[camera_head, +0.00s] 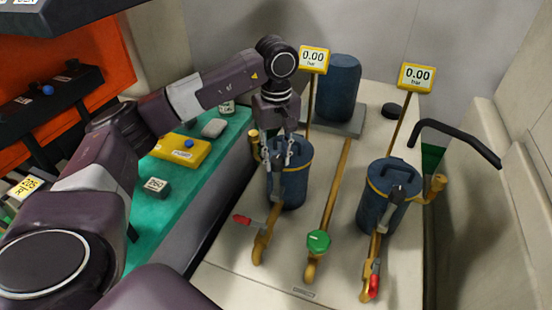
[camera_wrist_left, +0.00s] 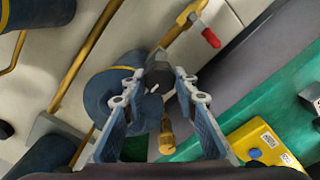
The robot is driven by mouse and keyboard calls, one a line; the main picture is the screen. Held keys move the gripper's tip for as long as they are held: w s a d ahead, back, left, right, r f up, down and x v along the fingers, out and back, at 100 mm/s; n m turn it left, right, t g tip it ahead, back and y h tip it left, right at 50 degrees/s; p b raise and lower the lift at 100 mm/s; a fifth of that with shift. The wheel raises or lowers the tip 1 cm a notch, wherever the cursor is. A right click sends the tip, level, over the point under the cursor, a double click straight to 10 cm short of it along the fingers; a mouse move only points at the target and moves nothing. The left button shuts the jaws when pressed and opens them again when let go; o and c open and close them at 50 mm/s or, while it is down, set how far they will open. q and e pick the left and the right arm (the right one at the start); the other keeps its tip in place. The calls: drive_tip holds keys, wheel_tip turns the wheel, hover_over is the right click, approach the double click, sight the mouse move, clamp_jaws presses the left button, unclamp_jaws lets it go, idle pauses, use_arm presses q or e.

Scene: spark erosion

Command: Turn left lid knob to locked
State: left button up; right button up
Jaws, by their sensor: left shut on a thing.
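The left canister (camera_head: 293,192) is dark blue and stands upright on the pale bench. My left gripper (camera_head: 277,164) reaches down over its lid from above and largely hides the lid knob in the head view. In the left wrist view the dark lid knob (camera_wrist_left: 158,72) shows between the two fingers of the gripper (camera_wrist_left: 156,84), on the round blue lid (camera_wrist_left: 104,92). The fingers are shut on the knob. A short white mark shows near the knob; I cannot read its setting. My right gripper is not in view.
A second blue canister (camera_head: 381,212) with a dark lid knob stands at the right. A green valve knob (camera_head: 318,240) and red-handled valves (camera_head: 242,219) sit in front. Two yellow gauges (camera_head: 416,77) read 0.00 bar. A teal surface (camera_head: 200,185) with a yellow box (camera_head: 181,151) lies left.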

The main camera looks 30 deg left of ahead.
sight(276, 159)
use_arm(q)
drive_tip(key=shift+w, duration=0.1)
idle(0.4)
drive_tip(key=o, duration=1.2)
drive_tip(key=shift+c, duration=0.2)
wheel_tip(276, 159, up, 12)
